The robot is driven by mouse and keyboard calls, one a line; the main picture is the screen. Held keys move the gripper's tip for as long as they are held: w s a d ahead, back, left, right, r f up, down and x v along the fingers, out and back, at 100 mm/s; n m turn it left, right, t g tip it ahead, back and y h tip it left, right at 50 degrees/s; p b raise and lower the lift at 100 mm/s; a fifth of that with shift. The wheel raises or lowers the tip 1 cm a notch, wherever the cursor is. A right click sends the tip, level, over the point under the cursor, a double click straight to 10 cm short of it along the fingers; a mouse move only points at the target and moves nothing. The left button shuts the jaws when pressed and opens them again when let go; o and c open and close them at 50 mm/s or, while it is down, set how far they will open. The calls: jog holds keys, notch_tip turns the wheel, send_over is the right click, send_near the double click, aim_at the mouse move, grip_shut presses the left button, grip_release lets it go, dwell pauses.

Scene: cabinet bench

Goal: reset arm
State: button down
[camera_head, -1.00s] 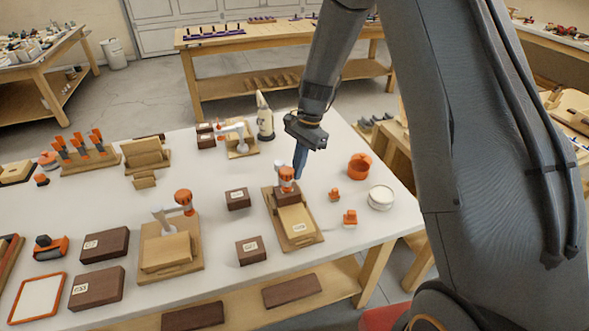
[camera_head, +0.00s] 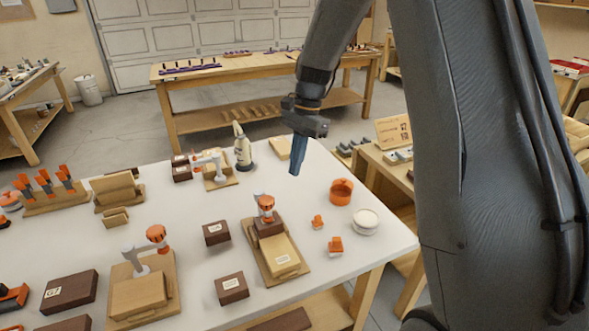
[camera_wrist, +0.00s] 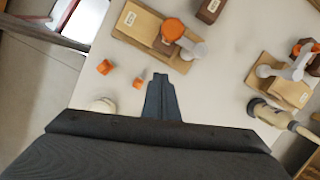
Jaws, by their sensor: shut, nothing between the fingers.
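My gripper (camera_head: 297,156) is shut with nothing between its fingers. It hangs in the air above the far right part of the white bench (camera_head: 190,246), pointing down. In the wrist view its closed fingers (camera_wrist: 160,98) show over bare bench top. A wooden fixture board (camera_head: 276,258) with an orange-knobbed clamp (camera_head: 265,204) stands nearer to the camera than the gripper, apart from it. The clamp also shows in the wrist view (camera_wrist: 173,29).
An orange cup (camera_head: 341,191), a white round container (camera_head: 365,222) and small orange parts (camera_head: 334,246) stand near the right edge. Dark brown blocks (camera_head: 216,233) and another clamp fixture (camera_head: 144,292) are to the left. A spray-like bottle (camera_head: 243,149) stands at the back.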

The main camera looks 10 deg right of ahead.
jog(key=s+d+f+n+t+h, duration=0.1)
jog(key=s+n, duration=0.5)
jog(key=s, duration=0.5)
jog(key=s+d+f+n+t+h+b, duration=0.1)
jog(key=s+n, duration=0.5)
jog(key=s, duration=0.5)
jog(key=shift+d+t, duration=0.35)
jog(key=shift+t, duration=0.05)
